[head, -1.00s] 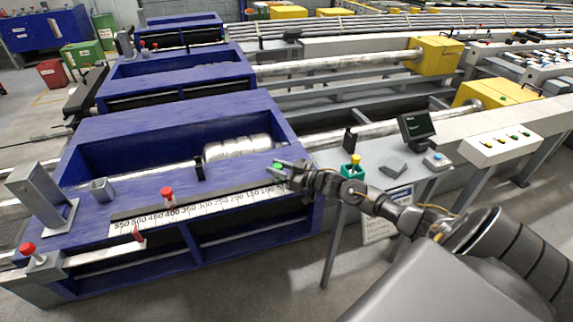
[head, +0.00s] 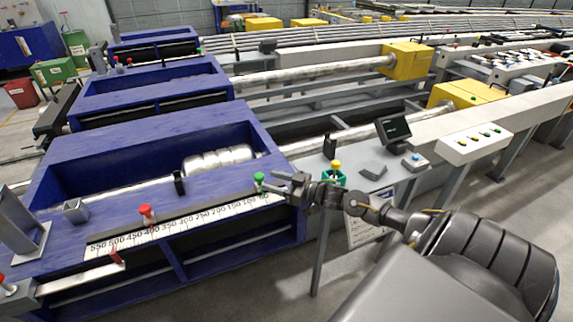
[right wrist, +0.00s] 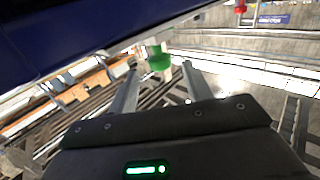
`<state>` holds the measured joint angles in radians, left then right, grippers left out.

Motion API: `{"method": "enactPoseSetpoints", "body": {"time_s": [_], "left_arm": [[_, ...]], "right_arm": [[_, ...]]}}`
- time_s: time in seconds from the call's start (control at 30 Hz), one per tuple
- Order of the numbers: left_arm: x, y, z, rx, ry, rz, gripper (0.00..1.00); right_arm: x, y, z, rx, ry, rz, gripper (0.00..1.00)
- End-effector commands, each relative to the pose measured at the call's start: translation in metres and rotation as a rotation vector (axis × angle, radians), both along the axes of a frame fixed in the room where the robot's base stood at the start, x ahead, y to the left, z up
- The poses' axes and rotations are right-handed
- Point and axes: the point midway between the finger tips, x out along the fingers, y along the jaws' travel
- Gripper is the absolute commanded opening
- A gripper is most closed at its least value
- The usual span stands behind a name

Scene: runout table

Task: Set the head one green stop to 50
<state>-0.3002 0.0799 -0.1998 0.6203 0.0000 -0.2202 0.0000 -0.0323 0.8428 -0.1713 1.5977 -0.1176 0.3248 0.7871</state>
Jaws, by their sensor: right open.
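The green stop (head: 259,178) has a round green knob and stands at the right, low-number end of the white number scale (head: 180,222) on the nearest blue machine. The exact mark at its base is too small to read. My right gripper (head: 274,182) is open, just to the right of the green stop. In the right wrist view the green knob (right wrist: 160,62) appears between the two open fingers (right wrist: 160,72), at their tips, and they do not grip it. My left gripper is not in view.
A red-knobbed stop (head: 147,213) stands farther left along the scale, and a red pointer (head: 117,257) sits below it. A black post (head: 179,183) stands behind the scale. To the right are a teal holder with a yellow knob (head: 336,169) and a small screen (head: 393,131).

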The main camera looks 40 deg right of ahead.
Motion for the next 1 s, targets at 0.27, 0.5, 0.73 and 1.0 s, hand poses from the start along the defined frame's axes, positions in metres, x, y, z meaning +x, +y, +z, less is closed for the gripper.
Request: {"method": "enactPoseSetpoints", "body": {"time_s": [0.27, 0.5, 0.73, 1.0], "left_arm": [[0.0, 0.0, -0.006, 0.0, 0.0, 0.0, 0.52], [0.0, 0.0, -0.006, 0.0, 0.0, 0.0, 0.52], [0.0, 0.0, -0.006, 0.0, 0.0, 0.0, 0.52], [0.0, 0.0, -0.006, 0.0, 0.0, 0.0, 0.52]], "right_arm": [[-0.038, -0.018, -0.001, 0.0, 0.001, 0.0, 0.5], [-0.046, -0.022, 0.001, 0.0, -0.001, -0.001, 0.5], [-0.046, -0.022, 0.001, 0.0, -0.001, -0.001, 0.5], [-0.046, -0.022, 0.0, 0.0, -0.001, -0.001, 0.5]]}}
